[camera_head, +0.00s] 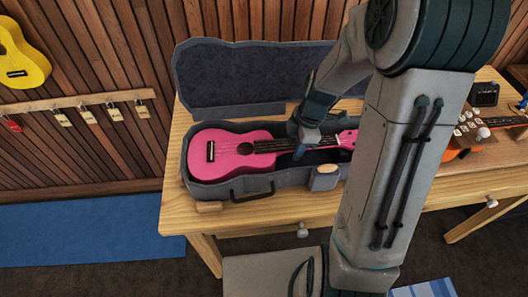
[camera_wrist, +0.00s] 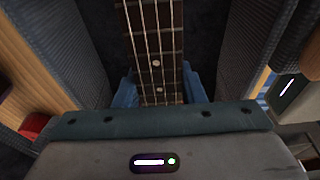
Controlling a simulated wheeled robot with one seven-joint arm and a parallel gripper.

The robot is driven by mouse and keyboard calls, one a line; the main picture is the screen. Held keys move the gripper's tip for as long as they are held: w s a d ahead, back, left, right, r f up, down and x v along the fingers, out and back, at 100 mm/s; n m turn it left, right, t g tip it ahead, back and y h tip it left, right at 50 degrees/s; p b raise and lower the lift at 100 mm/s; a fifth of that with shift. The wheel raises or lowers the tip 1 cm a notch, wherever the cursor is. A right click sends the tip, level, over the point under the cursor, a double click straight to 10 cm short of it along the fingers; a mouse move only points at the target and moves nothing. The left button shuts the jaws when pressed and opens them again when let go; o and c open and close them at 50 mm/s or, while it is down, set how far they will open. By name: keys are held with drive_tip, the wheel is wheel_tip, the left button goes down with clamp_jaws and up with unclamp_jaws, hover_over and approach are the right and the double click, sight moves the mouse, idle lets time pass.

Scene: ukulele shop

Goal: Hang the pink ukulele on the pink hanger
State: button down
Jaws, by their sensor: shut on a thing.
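The pink ukulele (camera_head: 228,155) lies in an open grey case (camera_head: 193,179) on a wooden table, its body to the left and its headstock to the right. My gripper (camera_head: 303,146) is at the ukulele's neck, right of the body, reaching down into the case. In the wrist view my gripper's blue fingers (camera_wrist: 157,95) are on either side of the neck (camera_wrist: 153,47), shut on it, with the strings and frets between them. The far part of the neck is partly hidden by my arm. I cannot make out a pink hanger in either view.
The wooden table (camera_head: 180,213) carries the case. A yellow ukulele (camera_head: 22,62) hangs on the slatted wall above a wooden rail (camera_head: 75,101) with several tags. An orange instrument (camera_head: 476,146) lies at the right. A blue mat (camera_head: 90,228) covers floor at the left.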

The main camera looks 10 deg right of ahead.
drive_tip(key=shift+r, duration=0.2)
drive_tip(key=shift+r+p, duration=0.85)
drive_tip(key=shift+r, duration=0.6)
drive_tip(key=shift+r+p, duration=1.65)
drive_tip(key=shift+r, duration=0.75)
drive_tip(key=shift+r+p, duration=1.7)
drive_tip(key=shift+r, duration=0.8)
